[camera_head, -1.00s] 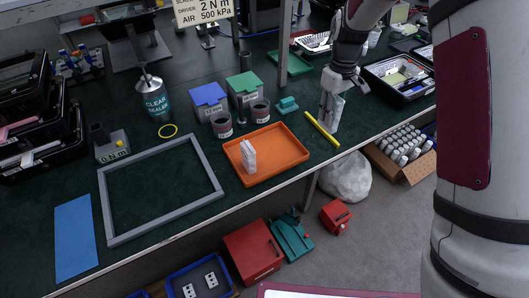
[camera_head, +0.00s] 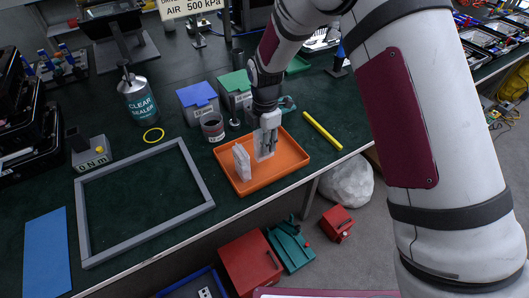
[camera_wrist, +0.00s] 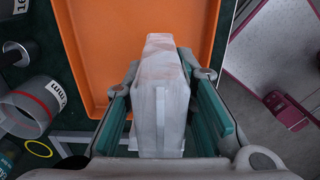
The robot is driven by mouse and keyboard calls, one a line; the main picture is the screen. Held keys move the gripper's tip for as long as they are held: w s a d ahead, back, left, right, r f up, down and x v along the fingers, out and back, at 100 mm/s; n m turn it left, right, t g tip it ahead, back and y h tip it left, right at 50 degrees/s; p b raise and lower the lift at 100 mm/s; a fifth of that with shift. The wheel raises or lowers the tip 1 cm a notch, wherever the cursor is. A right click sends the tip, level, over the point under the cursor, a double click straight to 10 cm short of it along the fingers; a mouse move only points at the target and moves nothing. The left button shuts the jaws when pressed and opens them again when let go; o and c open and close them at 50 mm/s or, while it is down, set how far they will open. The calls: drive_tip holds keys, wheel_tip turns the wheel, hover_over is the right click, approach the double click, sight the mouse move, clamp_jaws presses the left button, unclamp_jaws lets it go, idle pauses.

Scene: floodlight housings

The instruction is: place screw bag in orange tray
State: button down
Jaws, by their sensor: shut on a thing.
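The orange tray (camera_head: 287,167) lies near the front edge of the bench, and its floor also fills the top of the wrist view (camera_wrist: 110,40). A pale whitish bag (camera_head: 242,163) stands upright in its left part. My gripper (camera_head: 266,148) is over the tray, shut on a second pale bag (camera_wrist: 160,90), which shows between the teal-lined fingers in the wrist view. In the head view this held bag (camera_head: 262,153) is just right of the standing one. I cannot tell whether it touches the tray floor.
Blue (camera_head: 198,98) and green (camera_head: 235,88) boxes and a labelled cup (camera_head: 212,128) stand behind the tray. A yellow bar (camera_head: 322,130) lies to its right, a grey frame (camera_head: 140,205) to its left. The tray's right part is clear.

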drive_tip(key=shift+f, duration=2.3)
drive_tip(key=c, duration=1.3)
unclamp_jaws()
drive_tip(key=shift+f, duration=0.15)
wheel_tip(320, 180, up, 12)
drive_tip(key=shift+r, duration=0.15)
drive_tip(key=shift+r, duration=0.1)
